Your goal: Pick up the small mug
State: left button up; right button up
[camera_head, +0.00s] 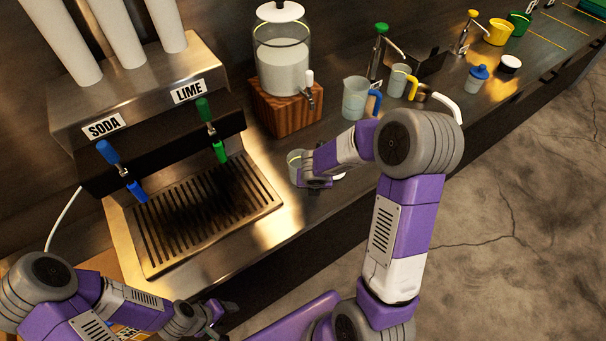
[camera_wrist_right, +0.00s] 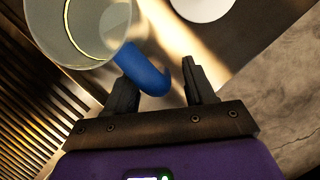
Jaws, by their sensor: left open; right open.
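The small mug (camera_wrist_right: 72,38), clear with a blue handle (camera_wrist_right: 145,72), fills the upper left of the right wrist view. In the head view the mug (camera_head: 293,160) stands on the counter, partly hidden by my right gripper. My right gripper (camera_wrist_right: 158,75) is open. Its two black fingers stand either side of the handle, with a gap visible at the right finger. I cannot tell whether the left finger touches the handle. My left gripper (camera_head: 224,314) is open and empty at the bottom, in front of the drinks machine, away from the mug.
The soda and lime dispenser with its slotted drip tray (camera_head: 157,262) is left of the mug. A jar on a wooden block (camera_head: 287,112) stands behind. A blue-handled pitcher (camera_head: 355,97) and yellow-handled mug (camera_head: 397,80) are farther right. A white disc (camera_wrist_right: 203,8) lies near the mug.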

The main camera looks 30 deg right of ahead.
jog(key=shift+w+f, duration=0.1)
jog(key=shift+f, duration=0.2)
grip_shut()
jog(key=shift+r, duration=0.15)
